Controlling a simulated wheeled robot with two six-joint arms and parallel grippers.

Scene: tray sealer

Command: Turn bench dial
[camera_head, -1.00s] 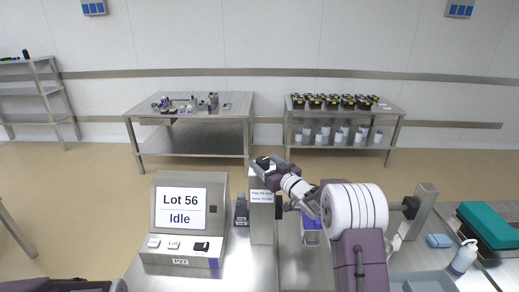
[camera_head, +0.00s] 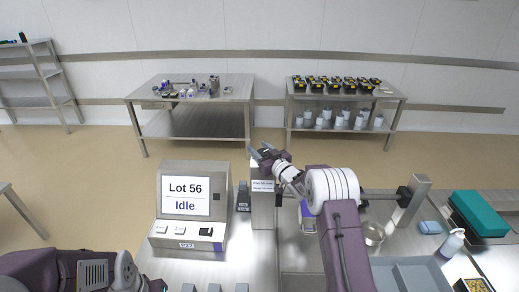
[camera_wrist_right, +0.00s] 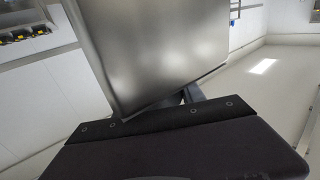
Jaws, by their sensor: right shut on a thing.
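A narrow steel post (camera_head: 262,212) with a printed label (camera_head: 262,186) stands on the bench, right of the display console. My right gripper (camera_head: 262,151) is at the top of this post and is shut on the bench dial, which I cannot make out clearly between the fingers. In the right wrist view, a smooth steel face (camera_wrist_right: 165,50) fills the middle, close beyond my dark gripper body. My left arm comes in at the bottom left, low over the bench; its fingertips are not clearly visible.
The console (camera_head: 190,200) reads "Lot 56 Idle" and has buttons and a black switch. A small dark device (camera_head: 243,197) stands between it and the post. A teal case (camera_head: 478,213), a pump bottle (camera_head: 451,243) and grey trays (camera_head: 412,275) are at the right.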

